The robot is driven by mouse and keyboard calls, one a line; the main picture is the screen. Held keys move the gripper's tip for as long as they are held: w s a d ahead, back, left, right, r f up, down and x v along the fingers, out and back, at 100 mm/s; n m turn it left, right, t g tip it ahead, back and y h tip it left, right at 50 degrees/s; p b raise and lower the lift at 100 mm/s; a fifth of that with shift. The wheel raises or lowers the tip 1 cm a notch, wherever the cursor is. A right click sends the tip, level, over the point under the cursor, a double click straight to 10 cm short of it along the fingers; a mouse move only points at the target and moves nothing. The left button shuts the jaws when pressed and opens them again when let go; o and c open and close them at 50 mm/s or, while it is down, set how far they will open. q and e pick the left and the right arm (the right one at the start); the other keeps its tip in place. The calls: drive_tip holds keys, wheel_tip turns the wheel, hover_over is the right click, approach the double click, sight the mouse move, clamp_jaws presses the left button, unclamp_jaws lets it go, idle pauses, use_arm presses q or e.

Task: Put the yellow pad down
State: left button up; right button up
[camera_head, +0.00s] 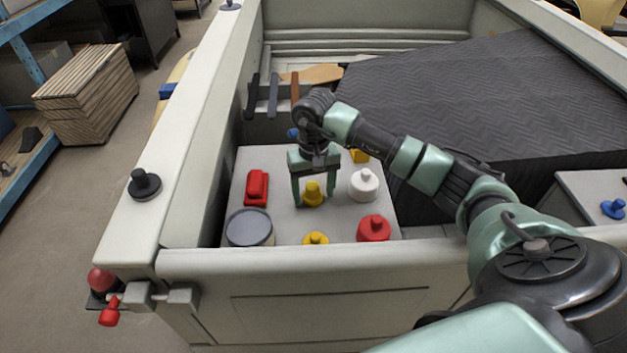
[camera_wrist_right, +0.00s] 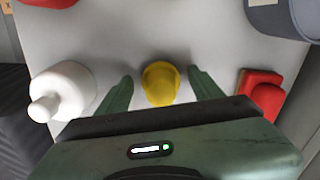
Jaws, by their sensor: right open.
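The yellow pad (camera_head: 313,194) stands on the light grey board (camera_head: 275,167) inside the pale shell. It also shows as a yellow rounded shape (camera_wrist_right: 160,83) in the right wrist view. My right gripper (camera_head: 313,200) is open, with one finger on each side of the yellow pad. In the right wrist view (camera_wrist_right: 160,85) a gap shows between each finger and the pad. Another yellow piece (camera_head: 316,238) stands at the board's near edge, and a third (camera_head: 359,156) is partly hidden behind my right arm. My left gripper is not in view.
On the board, a red block (camera_head: 256,188) and a grey round container (camera_head: 250,228) stand left; a white knobbed piece (camera_head: 364,185) and a red one (camera_head: 373,229) stand right. The shell's front wall (camera_head: 310,265) rises near the board. A dark ridged surface (camera_head: 470,95) lies behind.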

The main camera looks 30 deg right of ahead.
sight(314, 187)
wheel_tip(314, 187, up, 11)
drive_tip(key=b, duration=0.3)
drive_tip(key=shift+f+b, duration=0.15)
drive_tip(key=shift+b, duration=0.25)
drive_tip(key=shift+r, duration=0.7)
drive_tip(key=shift+r, duration=0.1)
